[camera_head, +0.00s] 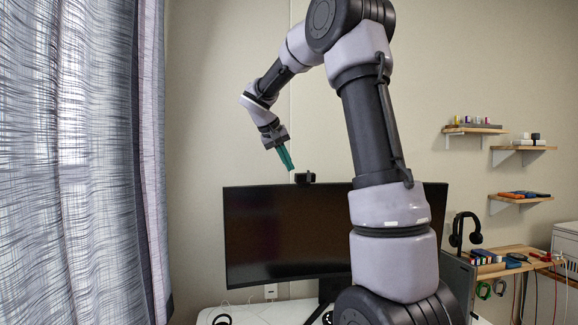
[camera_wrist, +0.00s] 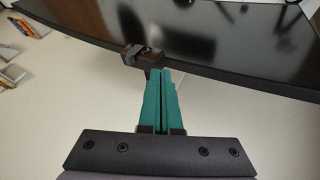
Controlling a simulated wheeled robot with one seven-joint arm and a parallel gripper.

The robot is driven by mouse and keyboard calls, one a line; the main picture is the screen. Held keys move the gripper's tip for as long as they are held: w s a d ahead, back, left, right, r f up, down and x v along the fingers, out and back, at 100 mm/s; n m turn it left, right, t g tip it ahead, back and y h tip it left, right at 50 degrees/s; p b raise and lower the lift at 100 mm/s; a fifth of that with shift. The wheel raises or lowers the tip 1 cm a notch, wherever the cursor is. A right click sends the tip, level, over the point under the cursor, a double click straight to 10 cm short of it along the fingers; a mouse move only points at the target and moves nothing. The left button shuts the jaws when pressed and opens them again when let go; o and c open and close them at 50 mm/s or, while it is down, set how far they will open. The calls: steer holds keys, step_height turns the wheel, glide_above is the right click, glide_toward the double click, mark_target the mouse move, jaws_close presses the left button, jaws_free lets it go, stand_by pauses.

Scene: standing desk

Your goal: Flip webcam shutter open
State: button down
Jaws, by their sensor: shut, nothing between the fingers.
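The webcam (camera_head: 304,177) is a small dark block on the top edge of the black monitor (camera_head: 285,235). In the wrist view the webcam (camera_wrist: 146,56) sits just beyond my fingertips, at the monitor's edge (camera_wrist: 215,72). Its shutter is too small and dark to tell open from closed. My gripper (camera_head: 290,166) has teal fingers, shut and empty, pointing down just above and left of the webcam in the head view. In the wrist view the fingertips (camera_wrist: 162,72) appear close to the webcam; I cannot tell whether they touch.
A curtain (camera_head: 75,160) hangs at the left. Wall shelves (camera_head: 520,148) with small items are at the right. A headphone stand (camera_head: 465,230) stands right of the monitor. The white desk (camera_head: 285,312) lies below. The wall space above the monitor is clear apart from my arm.

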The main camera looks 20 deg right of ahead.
steer(key=v, duration=0.9)
steer(key=shift+r, duration=0.2)
steer(key=shift+s+d, duration=0.1)
